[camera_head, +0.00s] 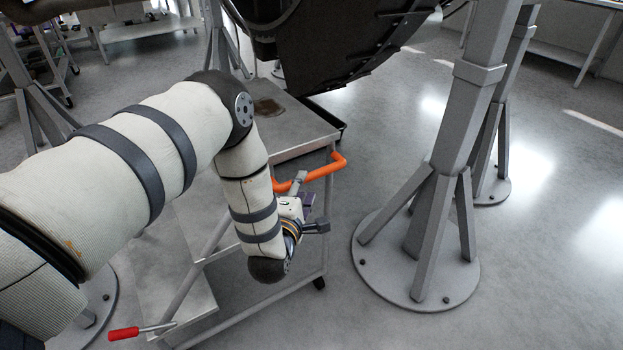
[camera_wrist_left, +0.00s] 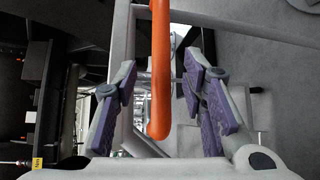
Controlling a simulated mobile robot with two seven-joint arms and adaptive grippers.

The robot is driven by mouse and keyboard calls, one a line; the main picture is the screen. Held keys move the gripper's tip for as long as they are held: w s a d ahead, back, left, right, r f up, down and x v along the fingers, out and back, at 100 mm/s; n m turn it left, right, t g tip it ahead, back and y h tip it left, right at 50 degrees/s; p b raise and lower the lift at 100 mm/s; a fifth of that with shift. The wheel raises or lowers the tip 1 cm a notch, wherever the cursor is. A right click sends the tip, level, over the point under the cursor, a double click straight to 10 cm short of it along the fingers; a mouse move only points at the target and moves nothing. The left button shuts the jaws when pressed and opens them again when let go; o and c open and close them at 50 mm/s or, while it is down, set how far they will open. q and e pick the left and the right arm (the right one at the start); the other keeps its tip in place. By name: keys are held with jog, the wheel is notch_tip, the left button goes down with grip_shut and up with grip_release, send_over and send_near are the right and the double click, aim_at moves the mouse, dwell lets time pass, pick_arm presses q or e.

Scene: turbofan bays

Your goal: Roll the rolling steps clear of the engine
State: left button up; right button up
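The rolling steps (camera_head: 187,292) are a grey metal stair on casters with a top platform (camera_head: 296,127), an orange handle (camera_head: 327,168) and a red-tipped lever (camera_head: 124,333). The platform's far end is close to the dark engine (camera_head: 330,45) overhead. My left gripper (camera_head: 305,192) is at the orange handle, partly hidden by its own wrist in the head view. In the left wrist view, its purple-padded fingers (camera_wrist_left: 159,75) are spread, with the orange handle (camera_wrist_left: 160,60) between them and gaps on both sides. My right gripper is not in view.
A grey stand post (camera_head: 440,190) on a round base stands right of the steps. Another stand foot (camera_head: 95,305) is at lower left, partly hidden by my arm. Benches line the back. Open floor (camera_head: 550,260) lies at the right.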

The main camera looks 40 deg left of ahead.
aim_at(307, 181)
pick_arm(q)
jog(key=x, duration=0.5)
jog(key=shift+w+f+b, duration=0.1)
jog(key=shift+w+b, duration=0.25)
grip_shut()
